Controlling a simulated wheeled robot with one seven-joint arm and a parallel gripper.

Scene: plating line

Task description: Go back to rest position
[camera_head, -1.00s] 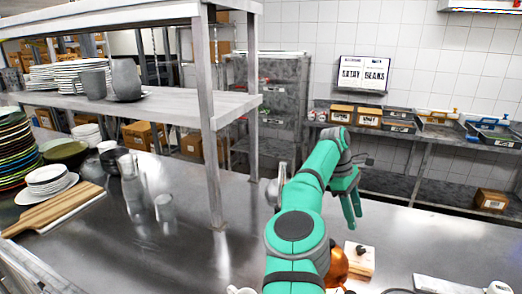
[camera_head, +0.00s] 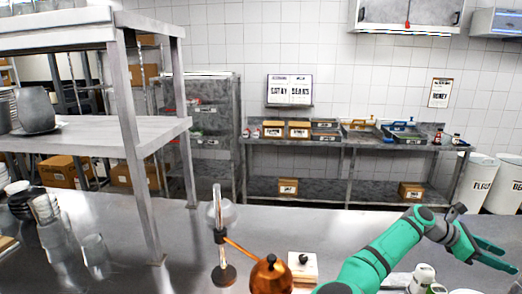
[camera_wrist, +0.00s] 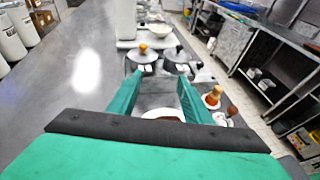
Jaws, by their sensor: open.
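My gripper (camera_head: 497,257) is at the right edge of the head view, at the end of my green arm, above the metal counter (camera_head: 190,270). Its two green fingers are apart with nothing between them. In the wrist view the gripper (camera_wrist: 153,90) also shows open, its fingers spread in front of two dark pots (camera_wrist: 143,60) with lids. A pale plate or bowl (camera_wrist: 160,113) shows partly between the fingers; the gripper body hides its near side.
A copper pot (camera_head: 270,276) and a glass siphon-like vessel (camera_head: 222,230) stand left of my arm. A steel shelf unit (camera_head: 130,140) rises at left. Bottles (camera_wrist: 212,97) stand right of the fingers.

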